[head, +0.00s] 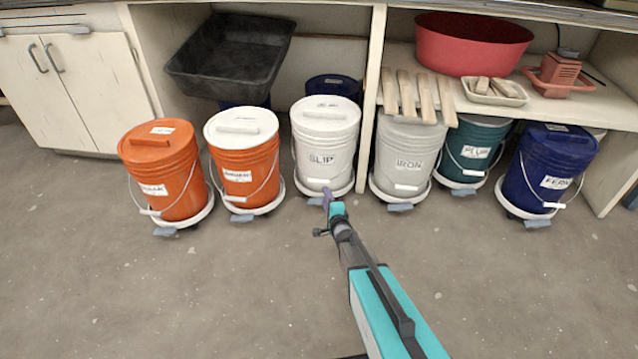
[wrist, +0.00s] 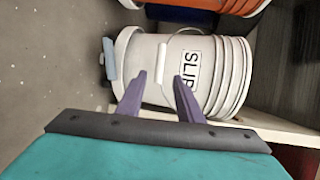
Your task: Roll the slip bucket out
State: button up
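The slip bucket (head: 325,135) is white, lidded and labelled SLIP. It stands upright on a low round white dolly (head: 345,190) under the counter, and a blue-grey tab (wrist: 109,58) sticks out from the dolly's front. In the wrist view the bucket (wrist: 212,72) appears turned on its side. Its wire handle hangs down the front with a white grip (wrist: 160,62). My gripper (wrist: 158,78) is open, its purple fingers apart with the white grip showing between their tips. In the head view my gripper (head: 327,198) is low at the bucket's front and hides part of the dolly.
Two orange buckets (head: 163,168) (head: 243,160) stand left of it on dollies. A grey-white IRON bucket (head: 405,150) is close on the right beyond a counter post (head: 371,90). A teal bucket (head: 474,150) and a blue bucket (head: 548,165) stand further right. The floor in front is clear.

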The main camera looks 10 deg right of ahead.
aim_at(319, 181)
jog(key=shift+w+a+f+b, duration=0.2)
jog(key=shift+w+f+b, duration=0.4)
jog(key=shift+w, duration=1.4)
jog(key=shift+w+a+f+b, duration=0.15)
jog(key=shift+w+b, duration=0.7)
jog(key=shift+w, duration=1.2)
jog(key=shift+w+a+f+b, duration=0.2)
jog(key=shift+w+f+b, duration=0.4)
jog(key=shift+w, duration=1.4)
jog(key=shift+r, duration=0.25)
